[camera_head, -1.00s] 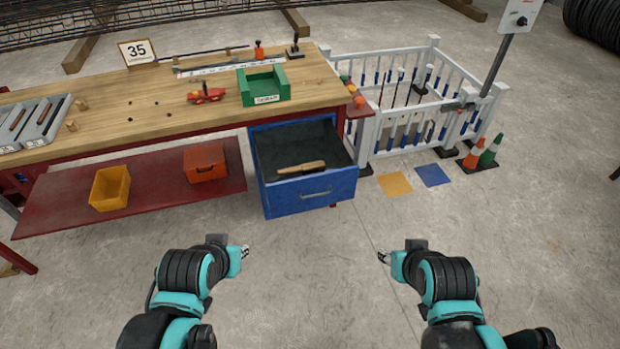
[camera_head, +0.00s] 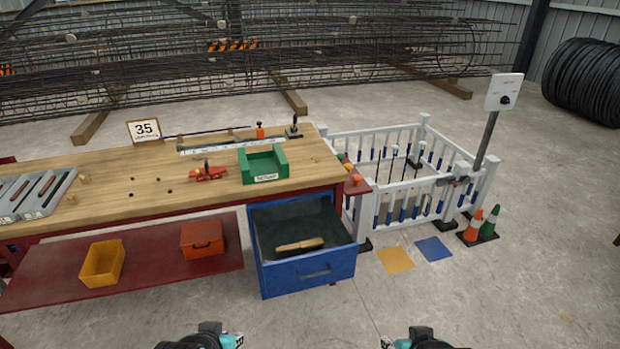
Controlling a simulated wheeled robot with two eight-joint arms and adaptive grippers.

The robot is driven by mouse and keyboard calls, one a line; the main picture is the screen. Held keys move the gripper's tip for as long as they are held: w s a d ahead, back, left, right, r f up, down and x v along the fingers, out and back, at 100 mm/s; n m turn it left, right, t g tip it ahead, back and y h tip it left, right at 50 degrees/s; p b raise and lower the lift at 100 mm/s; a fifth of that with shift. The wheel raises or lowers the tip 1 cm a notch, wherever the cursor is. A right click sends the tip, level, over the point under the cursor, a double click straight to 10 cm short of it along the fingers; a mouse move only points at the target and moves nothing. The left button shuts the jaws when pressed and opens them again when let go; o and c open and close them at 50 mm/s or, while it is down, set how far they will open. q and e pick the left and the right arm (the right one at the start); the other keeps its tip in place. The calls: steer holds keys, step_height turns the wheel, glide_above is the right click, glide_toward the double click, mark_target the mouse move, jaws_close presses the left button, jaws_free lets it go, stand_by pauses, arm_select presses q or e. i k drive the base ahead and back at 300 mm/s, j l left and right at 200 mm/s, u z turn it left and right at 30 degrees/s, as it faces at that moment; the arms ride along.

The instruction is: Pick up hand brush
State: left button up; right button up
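The hand brush (camera_head: 300,245) has a light wooden body and lies in the open blue drawer (camera_head: 312,273) under the right end of the workbench. Nothing covers it from above. My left gripper (camera_head: 240,340) shows only at the bottom edge, well below and left of the drawer. My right gripper (camera_head: 386,341) is also at the bottom edge, below and right of the drawer. Both are far from the brush and appear to hold nothing. Their fingers are too small and cut off to tell open from shut.
The wooden workbench (camera_head: 120,180) carries a green bin (camera_head: 264,165) and a red tool (camera_head: 207,172). A yellow bin (camera_head: 102,263) and red box (camera_head: 202,240) sit on the lower shelf. A white fence (camera_head: 405,200) and cones (camera_head: 473,226) stand right. The floor before the drawer is clear.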

mark_target(311, 244)
steer(key=i+l, duration=0.2)
steer(key=i, duration=0.2)
steer(key=i+l, duration=0.25)
steer(key=i, duration=0.15)
steer(key=i+l, duration=0.2)
steer(key=i, duration=0.25)
steer(key=u, duration=0.05)
